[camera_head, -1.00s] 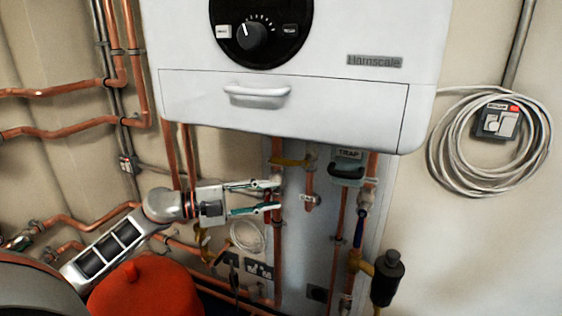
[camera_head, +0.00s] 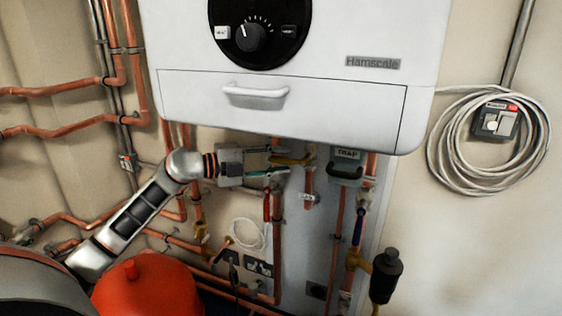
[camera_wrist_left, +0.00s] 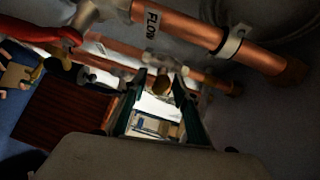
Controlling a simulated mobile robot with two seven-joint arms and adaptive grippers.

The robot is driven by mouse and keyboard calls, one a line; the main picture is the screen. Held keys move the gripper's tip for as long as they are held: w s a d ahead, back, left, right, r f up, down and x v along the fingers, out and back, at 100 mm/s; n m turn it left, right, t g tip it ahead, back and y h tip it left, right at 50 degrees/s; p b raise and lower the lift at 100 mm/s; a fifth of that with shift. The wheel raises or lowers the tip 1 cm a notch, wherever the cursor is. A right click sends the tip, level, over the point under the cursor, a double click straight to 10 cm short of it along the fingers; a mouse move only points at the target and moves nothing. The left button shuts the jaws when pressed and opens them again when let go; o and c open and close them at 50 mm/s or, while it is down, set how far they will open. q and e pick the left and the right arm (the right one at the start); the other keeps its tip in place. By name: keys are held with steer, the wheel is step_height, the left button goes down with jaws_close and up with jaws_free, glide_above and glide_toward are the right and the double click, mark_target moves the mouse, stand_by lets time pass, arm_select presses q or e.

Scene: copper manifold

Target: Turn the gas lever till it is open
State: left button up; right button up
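The gas lever, which I take to be the yellow lever (camera_head: 293,160), lies roughly level under the boiler. My left gripper (camera_head: 283,162) reaches it from the left, with its fingers apart above and below the lever's left end. In the left wrist view, the two fingers (camera_wrist_left: 160,100) stand apart, with a dark yellowish end (camera_wrist_left: 161,84) between or just beyond their tips. I cannot tell whether either finger touches it. The lever's pivot is partly hidden under the boiler. My right gripper is not in view.
The white boiler (camera_head: 280,105) hangs just above the gripper. A red lever (camera_head: 267,205) sits below it. Copper pipes run close by, including one labelled FLOW (camera_wrist_left: 180,25). A red vessel (camera_head: 147,292) stands at lower left. A TRAP-labelled part (camera_head: 347,165) is to the right.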

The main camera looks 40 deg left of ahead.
arm_select(q)
steer(key=shift+w+d, duration=0.1)
steer(key=shift+w, duration=0.05)
jaws_close()
